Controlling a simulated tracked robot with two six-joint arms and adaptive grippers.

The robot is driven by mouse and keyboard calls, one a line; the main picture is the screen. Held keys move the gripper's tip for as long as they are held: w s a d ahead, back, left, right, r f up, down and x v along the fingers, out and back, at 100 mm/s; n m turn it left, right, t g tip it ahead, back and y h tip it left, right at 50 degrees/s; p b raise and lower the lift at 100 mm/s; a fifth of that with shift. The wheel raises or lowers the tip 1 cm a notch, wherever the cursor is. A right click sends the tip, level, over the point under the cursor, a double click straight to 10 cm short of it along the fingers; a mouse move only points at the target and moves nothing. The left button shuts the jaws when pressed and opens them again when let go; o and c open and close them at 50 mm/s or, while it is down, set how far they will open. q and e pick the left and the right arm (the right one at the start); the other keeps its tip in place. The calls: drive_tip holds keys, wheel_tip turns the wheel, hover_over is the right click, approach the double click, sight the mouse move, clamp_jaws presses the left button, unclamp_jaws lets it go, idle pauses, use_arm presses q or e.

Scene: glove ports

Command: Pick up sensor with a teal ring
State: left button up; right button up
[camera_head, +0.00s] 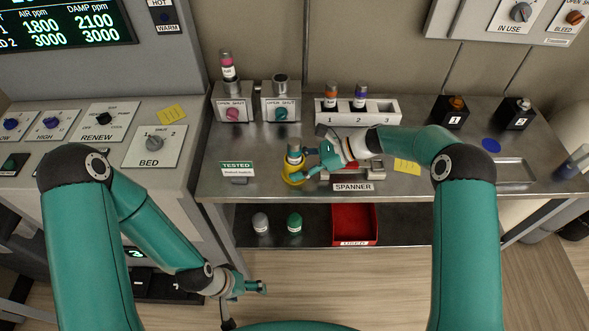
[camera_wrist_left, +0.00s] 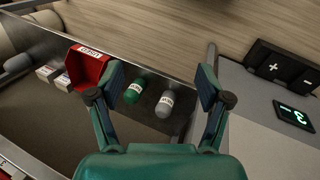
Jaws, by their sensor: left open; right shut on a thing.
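A small sensor (camera_head: 294,155) with a pale body and a blue-teal band near its top stands upright at a yellow ring-shaped stand (camera_head: 292,176) on the bench. My right gripper (camera_head: 306,161) reaches it from the right and is shut on it, with its fingers partly hiding it. I cannot tell whether the sensor is clear of the stand. My left gripper (camera_head: 263,287) is low in front of the bench, open and empty. In the left wrist view its fingers (camera_wrist_left: 160,95) are spread apart with nothing between them.
The pink-knob port (camera_head: 233,108) holds a pink-ringed sensor (camera_head: 228,66); the teal-knob port (camera_head: 281,107) looks empty. A numbered rack (camera_head: 390,110) holds orange and purple sensors in slots 1 and 2. Below are grey (camera_head: 261,222) and green (camera_head: 294,222) bottles and a red bin (camera_head: 355,223).

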use_arm(q)
drive_tip(key=shift+w+d+f, duration=0.1)
drive_tip(key=shift+w+d, duration=0.1)
drive_tip(key=shift+w, duration=0.3)
drive_tip(key=shift+c, duration=0.3)
drive_tip(key=n+y, duration=0.5)
drive_tip(key=n, duration=0.2)
approach(295, 142)
drive_tip(key=shift+s+f+t, duration=0.3)
drive_tip(key=shift+s, duration=0.05)
drive_tip(key=f, duration=0.3)
drive_tip(key=w+f, duration=0.1)
drive_tip(key=f, duration=0.3)
drive_tip(key=a+f, duration=0.1)
drive_tip(key=f, duration=0.3)
drive_tip(key=shift+w, duration=0.2)
clamp_jaws()
